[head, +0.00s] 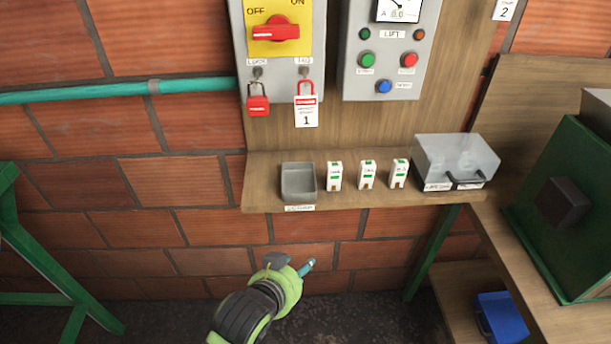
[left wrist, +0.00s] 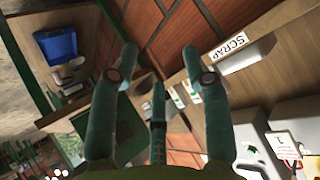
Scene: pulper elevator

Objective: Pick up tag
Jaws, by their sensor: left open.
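The tag (head: 306,111) is a white card with a red band and a "1". It hangs from a red loop on the grey switch box, below a small label. In the left wrist view a white card with red marks, which looks like the tag (left wrist: 284,145), is at the lower right. My left gripper (head: 308,267) is low in front of the brick wall, below the shelf and well apart from the tag. In the left wrist view its teal fingers (left wrist: 160,62) are spread with nothing between them. My right gripper is not in view.
A red padlock (head: 258,105) hangs left of the tag. The shelf (head: 262,190) below carries a grey tray (head: 298,181), three small white-and-green pieces (head: 367,174) and a clear-lidded box (head: 455,160). A blue bin (head: 502,317) is at lower right. Space before the tag looks free.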

